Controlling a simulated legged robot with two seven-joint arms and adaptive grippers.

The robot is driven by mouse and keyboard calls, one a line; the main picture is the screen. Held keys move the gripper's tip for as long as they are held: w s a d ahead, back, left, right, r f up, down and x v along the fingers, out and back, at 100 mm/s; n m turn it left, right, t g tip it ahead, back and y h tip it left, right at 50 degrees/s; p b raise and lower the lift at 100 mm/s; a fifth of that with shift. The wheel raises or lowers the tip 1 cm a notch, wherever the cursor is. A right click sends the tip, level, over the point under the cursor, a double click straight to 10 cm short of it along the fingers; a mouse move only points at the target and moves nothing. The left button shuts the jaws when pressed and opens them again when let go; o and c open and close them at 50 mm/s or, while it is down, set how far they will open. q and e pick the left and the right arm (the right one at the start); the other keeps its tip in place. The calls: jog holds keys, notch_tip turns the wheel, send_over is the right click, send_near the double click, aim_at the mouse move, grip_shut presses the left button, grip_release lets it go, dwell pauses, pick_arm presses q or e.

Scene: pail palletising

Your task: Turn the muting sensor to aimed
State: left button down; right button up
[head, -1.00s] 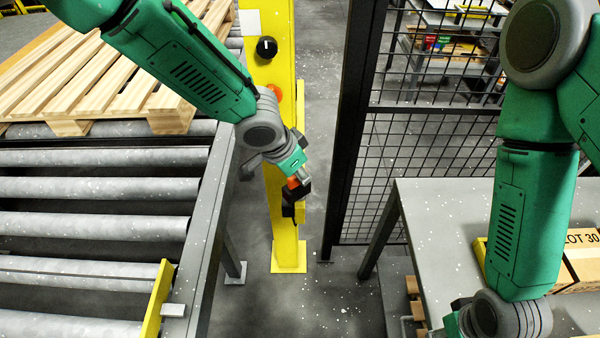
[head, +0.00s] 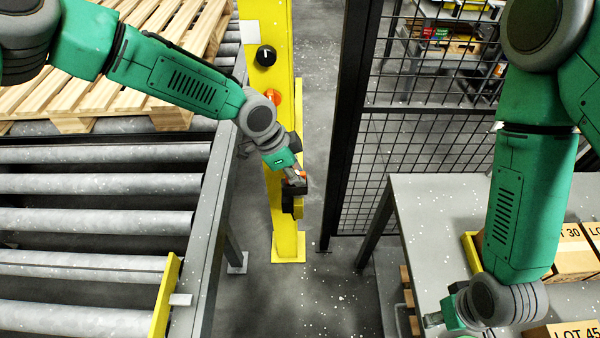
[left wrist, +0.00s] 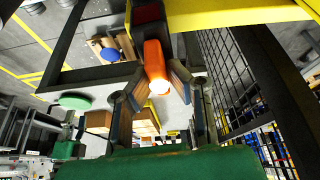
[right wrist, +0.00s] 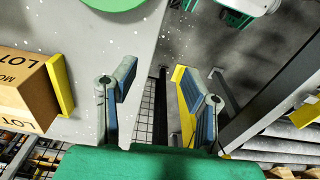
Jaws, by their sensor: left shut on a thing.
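The muting sensor is an orange cylinder (left wrist: 155,62) with a bright glowing end in the left wrist view. It is joined to a dark bracket at the yellow post (head: 284,205). My left gripper (left wrist: 158,85) is shut on the sensor, its fingers on either side. In the head view my left gripper (head: 297,180) is beside the post and hides most of the sensor; only a little orange shows. I cannot tell the sensor's exact aim. My right gripper (right wrist: 157,85) is open and empty; it also shows by the grey table's near left edge in the head view (head: 434,320).
A black knob (head: 265,55) and an orange button (head: 273,97) sit higher on the post. A roller conveyor (head: 95,184) with a wooden pallet (head: 135,50) is left. A black mesh fence (head: 420,150) stands right of the post. Cartons (head: 572,255) stand on the grey table (head: 430,215).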

pick_arm(q)
jog(key=shift+a+f+m+b, duration=0.15)
jog(key=shift+a+m+b, duration=0.15)
jog(key=shift+m, duration=0.2)
jog(key=shift+w, duration=0.1)
jog(key=c, duration=1.6)
grip_release()
jog(key=shift+a, duration=0.1)
jog(key=shift+o, duration=0.2)
jog(key=shift+a, duration=0.1)
jog(key=v, duration=1.2)
jog(key=shift+w, duration=0.3)
